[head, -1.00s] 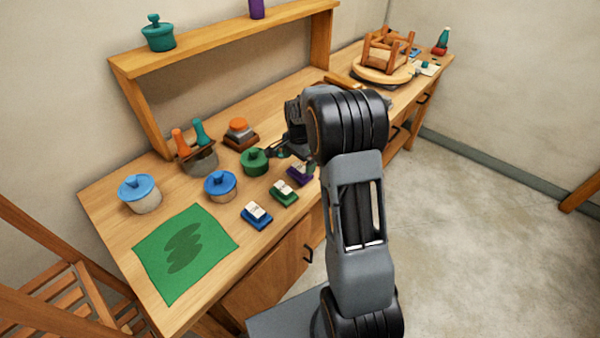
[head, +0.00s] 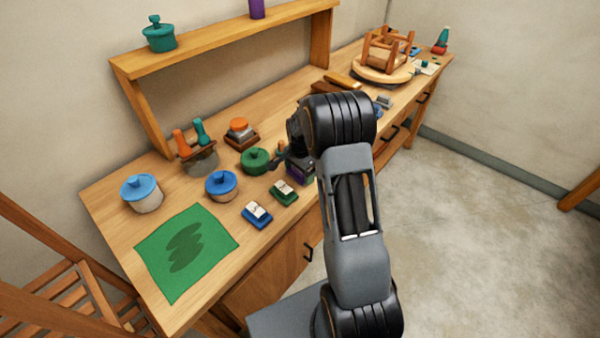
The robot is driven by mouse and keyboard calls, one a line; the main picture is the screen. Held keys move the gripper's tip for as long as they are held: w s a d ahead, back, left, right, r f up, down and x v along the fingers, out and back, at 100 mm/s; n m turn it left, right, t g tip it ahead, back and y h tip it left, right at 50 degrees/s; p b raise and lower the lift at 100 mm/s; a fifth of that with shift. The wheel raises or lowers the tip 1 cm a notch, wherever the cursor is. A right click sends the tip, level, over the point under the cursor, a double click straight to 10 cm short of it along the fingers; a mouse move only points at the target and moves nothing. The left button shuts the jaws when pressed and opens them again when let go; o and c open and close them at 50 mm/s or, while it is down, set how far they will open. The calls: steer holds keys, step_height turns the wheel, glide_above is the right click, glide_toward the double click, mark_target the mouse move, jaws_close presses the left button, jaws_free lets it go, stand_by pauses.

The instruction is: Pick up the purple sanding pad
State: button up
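The purple sanding pad (head: 299,177) is at the front edge of the workbench, to the right of the green pad. Only a purple part of it shows, because my gripper and arm cover its top. My gripper (head: 288,164) is low over the bench, right at the purple pad. Its fingers are small and partly hidden, so I cannot tell whether they are open or touch the pad.
A green pad (head: 284,193) and a blue pad (head: 257,214) lie to the left along the front edge. A green lidded pot (head: 255,160) stands close to my gripper, and a blue-lidded pot (head: 221,185) further left. A green cloth (head: 186,250) covers the bench's left end.

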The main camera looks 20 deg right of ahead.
steer(key=shift+c, duration=1.4)
steer(key=shift+r, duration=0.1)
steer(key=shift+r, duration=0.4)
steer(key=r, duration=0.1)
steer(key=r+b, duration=0.1)
steer(key=shift+d+r, duration=0.2)
steer(key=shift+r, duration=0.15)
steer(key=s+d+r+b, duration=0.2)
steer(key=s+d+r, duration=0.6)
steer(key=d, duration=0.3)
steer(key=shift+r, duration=0.7)
